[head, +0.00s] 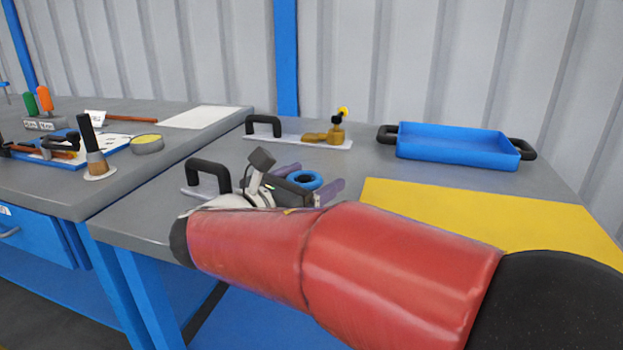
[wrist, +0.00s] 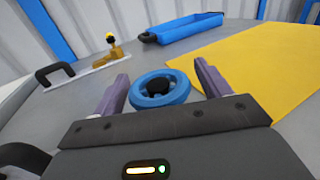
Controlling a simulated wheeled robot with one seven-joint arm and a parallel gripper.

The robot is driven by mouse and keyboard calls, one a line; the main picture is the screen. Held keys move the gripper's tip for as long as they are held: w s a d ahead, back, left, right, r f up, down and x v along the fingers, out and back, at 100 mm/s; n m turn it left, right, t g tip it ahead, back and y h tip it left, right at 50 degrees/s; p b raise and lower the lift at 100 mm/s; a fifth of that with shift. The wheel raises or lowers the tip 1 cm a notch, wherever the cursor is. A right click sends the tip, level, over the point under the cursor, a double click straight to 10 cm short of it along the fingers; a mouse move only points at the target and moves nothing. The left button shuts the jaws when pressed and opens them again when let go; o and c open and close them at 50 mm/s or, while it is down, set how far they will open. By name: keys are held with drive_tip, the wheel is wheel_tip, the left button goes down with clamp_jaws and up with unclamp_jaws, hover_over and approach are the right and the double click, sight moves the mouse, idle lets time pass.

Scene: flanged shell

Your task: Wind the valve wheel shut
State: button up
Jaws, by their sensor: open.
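The blue valve wheel (wrist: 177,96) with a dark hub lies between the two purple fingers of my gripper (wrist: 164,88) in the wrist view. The fingers are open, one on each side of the wheel, with a visible gap to it. In the head view the wheel (head: 304,180) shows just beyond my gripper (head: 312,184), partly hidden by it. The valve body and its mount below the wheel are hidden by my gripper and red arm.
A black-handled plate with a brass fitting (head: 325,137) stands behind. A blue tray (head: 455,144) sits at the back right. A yellow mat (head: 490,215) covers the right of the grey bench. Another black handle (head: 208,170) stands left of my gripper. A second bench holds tools.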

drive_tip(key=v, duration=0.7)
drive_tip(key=shift+s+a, duration=0.1)
drive_tip(key=shift+s, duration=0.05)
